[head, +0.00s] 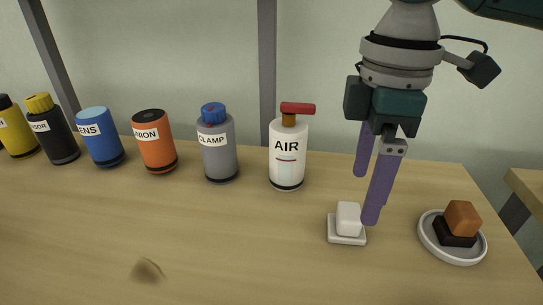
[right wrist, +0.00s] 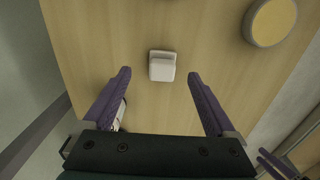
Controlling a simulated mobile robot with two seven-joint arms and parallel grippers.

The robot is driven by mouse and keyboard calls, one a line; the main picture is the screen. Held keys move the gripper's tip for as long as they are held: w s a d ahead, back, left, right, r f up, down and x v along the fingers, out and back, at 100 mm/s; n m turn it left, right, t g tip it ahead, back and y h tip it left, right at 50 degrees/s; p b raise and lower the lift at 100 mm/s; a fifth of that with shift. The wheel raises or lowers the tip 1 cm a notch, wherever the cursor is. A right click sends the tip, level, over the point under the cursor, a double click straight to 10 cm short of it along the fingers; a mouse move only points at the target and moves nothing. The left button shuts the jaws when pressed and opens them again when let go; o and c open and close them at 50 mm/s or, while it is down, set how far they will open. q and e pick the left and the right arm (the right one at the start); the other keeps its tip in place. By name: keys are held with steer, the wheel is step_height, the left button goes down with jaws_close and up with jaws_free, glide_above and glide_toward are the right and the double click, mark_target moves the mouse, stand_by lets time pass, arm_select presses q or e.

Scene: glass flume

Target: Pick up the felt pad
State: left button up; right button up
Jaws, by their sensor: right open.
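A small white block with rounded edges (head: 348,219) rests on a flat white square base (head: 346,239) on the table; I take this as the likeliest felt pad, but nothing labels it. It also shows in the right wrist view (right wrist: 162,67), just beyond and between the fingertips. My right gripper (head: 366,199) is open and empty, purple fingers pointing down. In the head view one fingertip overlaps the block's right side; contact cannot be told. Purple fingers at the lower right corner of the right wrist view (right wrist: 276,164) look like my left gripper, its opening unclear.
A grey dish (head: 455,259) at the right holds an orange block (head: 463,218) on a dark block. A white AIR bottle (head: 287,165) and several labelled bottles line the back. A tan disc (right wrist: 272,22) shows in the right wrist view. The front middle is mostly clear.

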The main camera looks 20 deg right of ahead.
mark_target(359, 212)
steer(key=f, duration=0.3)
steer(key=f+b, duration=0.1)
steer(key=f, duration=0.1)
steer(key=shift+s+a+f, duration=0.1)
steer(key=shift+s+f, duration=0.15)
steer(key=shift+f, duration=0.1)
steer(key=c, duration=0.4)
jaws_close()
steer(key=shift+r, duration=0.1)
step_height(359, 212, up, 20)
steer(key=p, duration=0.4)
